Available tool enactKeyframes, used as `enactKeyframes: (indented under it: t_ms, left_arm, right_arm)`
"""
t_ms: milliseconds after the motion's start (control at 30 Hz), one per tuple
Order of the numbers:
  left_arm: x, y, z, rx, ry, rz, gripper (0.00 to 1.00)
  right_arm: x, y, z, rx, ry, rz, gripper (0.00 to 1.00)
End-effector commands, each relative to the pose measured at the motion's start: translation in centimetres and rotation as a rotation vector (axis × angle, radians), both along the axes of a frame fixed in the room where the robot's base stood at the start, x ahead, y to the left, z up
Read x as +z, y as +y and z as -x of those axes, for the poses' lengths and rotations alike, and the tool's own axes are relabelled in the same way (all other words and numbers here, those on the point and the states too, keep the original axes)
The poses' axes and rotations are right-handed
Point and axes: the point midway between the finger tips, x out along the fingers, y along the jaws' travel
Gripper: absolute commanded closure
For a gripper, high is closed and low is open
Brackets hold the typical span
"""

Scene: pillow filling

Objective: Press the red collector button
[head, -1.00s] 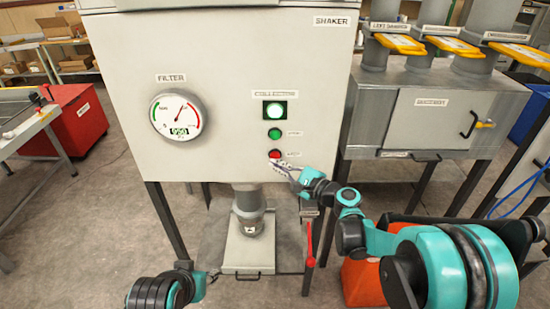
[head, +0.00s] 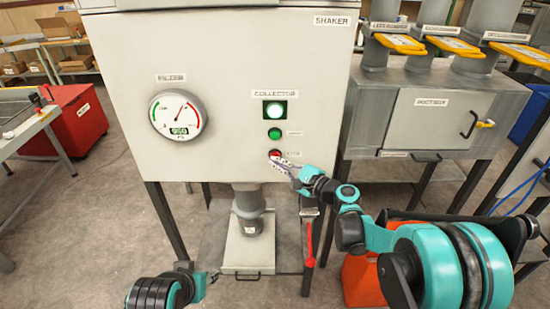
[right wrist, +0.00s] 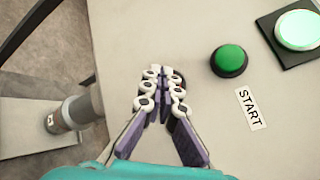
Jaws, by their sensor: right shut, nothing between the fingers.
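The red collector button (head: 275,154) is on the pale cabinet front, below the green button (head: 274,133) and the lit green lamp (head: 274,110). My right gripper (head: 273,160) is shut and empty, with its tips at the red button and partly covering it. In the right wrist view the shut fingertips (right wrist: 161,72) lie close to the panel and hide most of the red button; I cannot tell whether they touch it. The green button (right wrist: 229,59) shows beside the START label. My left gripper (head: 212,277) is low at the cabinet's foot; its jaws are too small to judge.
The filter gauge (head: 178,115) is left on the cabinet (head: 230,60). A pipe (head: 249,208) comes down below it over a drawer-like plate, with a red handle (head: 309,240) beside it. A grey box unit stands to the right, with an orange bin (head: 362,282) below.

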Motion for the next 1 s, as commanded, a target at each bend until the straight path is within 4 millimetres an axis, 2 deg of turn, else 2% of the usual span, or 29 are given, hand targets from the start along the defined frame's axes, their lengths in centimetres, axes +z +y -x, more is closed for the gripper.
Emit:
enactKeyframes:
  t_ms: [1000]
  left_arm:
    - [-0.10,0.00,0.00,0.000,0.000,0.000,0.60]
  right_arm:
    - [-0.01,-0.01,-0.80,-0.001,0.000,0.001,1.00]
